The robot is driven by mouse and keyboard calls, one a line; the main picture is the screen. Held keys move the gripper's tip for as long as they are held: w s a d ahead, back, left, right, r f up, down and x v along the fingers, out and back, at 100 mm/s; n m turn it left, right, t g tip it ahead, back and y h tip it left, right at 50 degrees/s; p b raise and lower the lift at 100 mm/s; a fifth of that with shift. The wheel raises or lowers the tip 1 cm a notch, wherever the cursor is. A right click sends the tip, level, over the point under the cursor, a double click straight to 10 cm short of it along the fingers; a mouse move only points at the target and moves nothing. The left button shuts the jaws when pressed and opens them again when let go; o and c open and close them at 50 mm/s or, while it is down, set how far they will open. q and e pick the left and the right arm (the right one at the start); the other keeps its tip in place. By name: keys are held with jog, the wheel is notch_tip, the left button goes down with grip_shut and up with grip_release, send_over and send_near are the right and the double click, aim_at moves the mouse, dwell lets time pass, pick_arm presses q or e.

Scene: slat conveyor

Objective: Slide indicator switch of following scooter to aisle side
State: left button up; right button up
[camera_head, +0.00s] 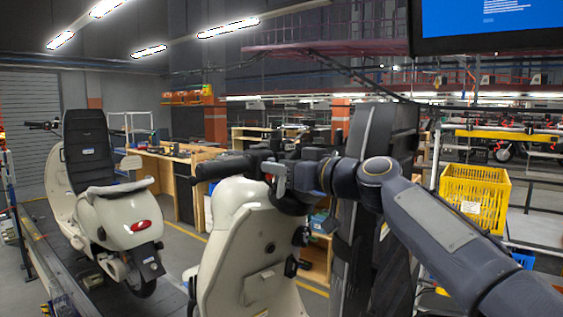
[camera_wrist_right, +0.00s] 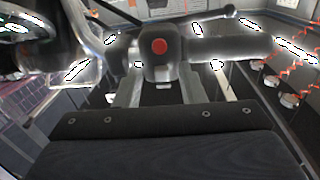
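The near scooter's cream front shield (camera_head: 250,245) stands in the middle of the head view, its black handlebar grip (camera_head: 222,168) pointing left. In the right wrist view, a dark switch housing (camera_wrist_right: 161,68) with a red button (camera_wrist_right: 159,46) sits beside a handlebar grip (camera_wrist_right: 240,47). My right gripper (camera_head: 277,180) is at the handlebar, near the inner end of the grip. In the wrist view its two pale fingers (camera_wrist_right: 160,88) are apart, one on each side of the housing's lower part. Contact cannot be told. The indicator slider is too small to make out. My left gripper is out of view.
Another cream scooter (camera_head: 120,215) stands ahead on the slat conveyor (camera_head: 50,255) at left. Wooden workbenches (camera_head: 183,180) line the aisle behind. A yellow crate (camera_head: 474,197) stands at right. A monitor (camera_head: 487,20) hangs at upper right.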

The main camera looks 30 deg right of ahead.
grip_shut()
jog(key=shift+a, duration=0.15)
jog(key=shift+s+a+b, duration=0.15)
jog(key=shift+a+b, duration=0.35)
grip_release()
jog(key=shift+s+a+r, duration=0.1)
jog(key=shift+s, duration=0.05)
